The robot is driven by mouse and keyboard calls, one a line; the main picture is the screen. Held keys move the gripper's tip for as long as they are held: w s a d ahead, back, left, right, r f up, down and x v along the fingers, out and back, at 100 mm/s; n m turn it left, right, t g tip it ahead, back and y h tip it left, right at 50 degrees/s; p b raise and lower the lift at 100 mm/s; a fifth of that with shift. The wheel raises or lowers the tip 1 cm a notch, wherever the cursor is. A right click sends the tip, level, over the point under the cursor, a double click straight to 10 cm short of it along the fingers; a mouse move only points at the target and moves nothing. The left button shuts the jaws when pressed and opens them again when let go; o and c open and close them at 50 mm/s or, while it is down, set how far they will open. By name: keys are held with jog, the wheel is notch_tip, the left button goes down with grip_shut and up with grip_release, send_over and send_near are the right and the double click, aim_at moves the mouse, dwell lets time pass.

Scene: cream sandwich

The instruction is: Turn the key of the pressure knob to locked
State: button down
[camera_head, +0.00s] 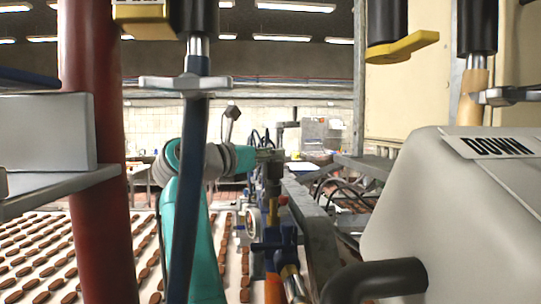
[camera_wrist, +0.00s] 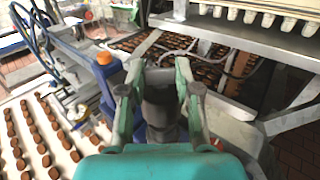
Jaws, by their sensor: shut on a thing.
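My gripper shows at the end of my teal and grey arm in the head view (camera_head: 270,165), small and pointing down over a blue and brass fitting (camera_head: 273,238). In the wrist view my gripper (camera_wrist: 158,76) has its two fingers on either side of a dark grey piece (camera_wrist: 160,103), shut on it. I take this piece to be the key of the pressure knob. The fingers and my teal gripper body hide much of it, so its exact turn and any locked mark cannot be told.
A round white gauge (camera_head: 252,222) sits beside the blue fitting. A grey metal rail (camera_head: 312,215) runs just to its right. Rows of brown biscuits (camera_head: 35,250) lie on a pale belt at left. A yellow lever (camera_head: 402,47) and a pale housing (camera_head: 440,200) stand near at right.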

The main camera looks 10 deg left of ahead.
jog(key=shift+a+m+g+h, duration=0.1)
jog(key=shift+m+g+h, duration=0.5)
jog(key=shift+h, duration=0.2)
jog(key=shift+w+m+g+h, duration=0.1)
jog(key=shift+m+g+h, duration=0.2)
jog(key=c, duration=0.8)
grip_release()
notch_tip(320, 180, up, 10)
jog(key=shift+c, duration=0.2)
